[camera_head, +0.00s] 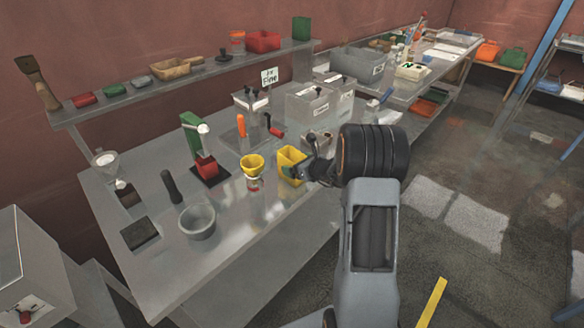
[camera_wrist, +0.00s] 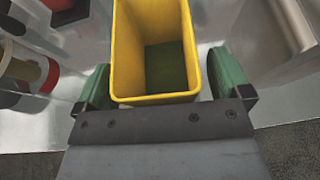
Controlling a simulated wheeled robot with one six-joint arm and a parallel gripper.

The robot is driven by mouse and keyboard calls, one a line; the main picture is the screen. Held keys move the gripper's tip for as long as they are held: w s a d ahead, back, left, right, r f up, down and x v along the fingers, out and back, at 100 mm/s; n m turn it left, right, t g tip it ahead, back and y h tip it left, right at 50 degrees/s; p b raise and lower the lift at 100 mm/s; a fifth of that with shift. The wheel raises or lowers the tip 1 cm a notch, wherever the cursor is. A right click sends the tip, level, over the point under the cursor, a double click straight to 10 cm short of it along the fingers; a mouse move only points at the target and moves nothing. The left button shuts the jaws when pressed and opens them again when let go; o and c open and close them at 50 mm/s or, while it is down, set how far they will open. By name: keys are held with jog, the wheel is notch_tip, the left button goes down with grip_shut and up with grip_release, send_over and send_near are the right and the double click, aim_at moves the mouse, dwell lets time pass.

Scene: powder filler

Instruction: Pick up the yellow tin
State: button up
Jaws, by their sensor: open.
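In the wrist view the yellow tin (camera_wrist: 121,50) fills the upper middle. My gripper (camera_head: 298,172) is at the tin's near side. In the wrist view its two green fingers (camera_wrist: 162,88) are open, one on each side of the tin's near end. A gap shows on the right; on the left the finger is close to the tin, and I cannot tell whether it touches.
A yellow funnel-like cup (camera_head: 252,164) stands just left of the tin. A grey bowl (camera_head: 197,222), a red container (camera_head: 206,167) and a black pestle-like tool (camera_head: 171,186) stand farther left. Grey boxes (camera_head: 311,107) stand behind. The bench's front middle is clear.

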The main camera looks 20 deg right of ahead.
jog(key=shift+w+f, duration=0.1)
jog(key=shift+w, duration=0.1)
jog(key=shift+c, duration=0.3)
jog(key=c, duration=1)
